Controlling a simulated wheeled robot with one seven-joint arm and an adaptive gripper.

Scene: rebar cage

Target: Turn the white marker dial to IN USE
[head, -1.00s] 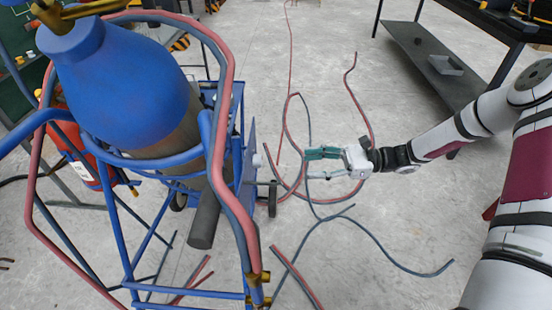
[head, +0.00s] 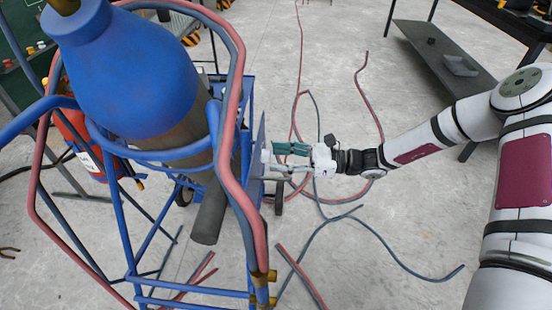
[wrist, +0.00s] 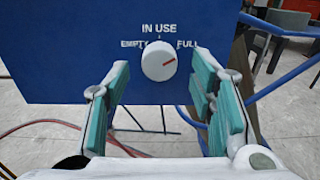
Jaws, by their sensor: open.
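The white marker dial (wrist: 156,62) is on a blue panel (wrist: 60,60) in the wrist view. IN USE is printed above it, EMPTY at its upper left and FULL at its upper right. A red mark on the dial points right and slightly up, on the FULL side. My gripper (wrist: 160,75) is open, with one teal finger on each side of the dial and a gap to it on both sides in the picture. In the head view, my gripper (head: 280,160) is close to the panel's right face; contact cannot be told.
A blue gas cylinder (head: 120,75) stands in a blue cart frame wrapped with red and grey hoses (head: 235,150), left of my gripper. Loose hoses (head: 380,240) lie on the floor. A dark shelf table (head: 445,60) stands at the back right.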

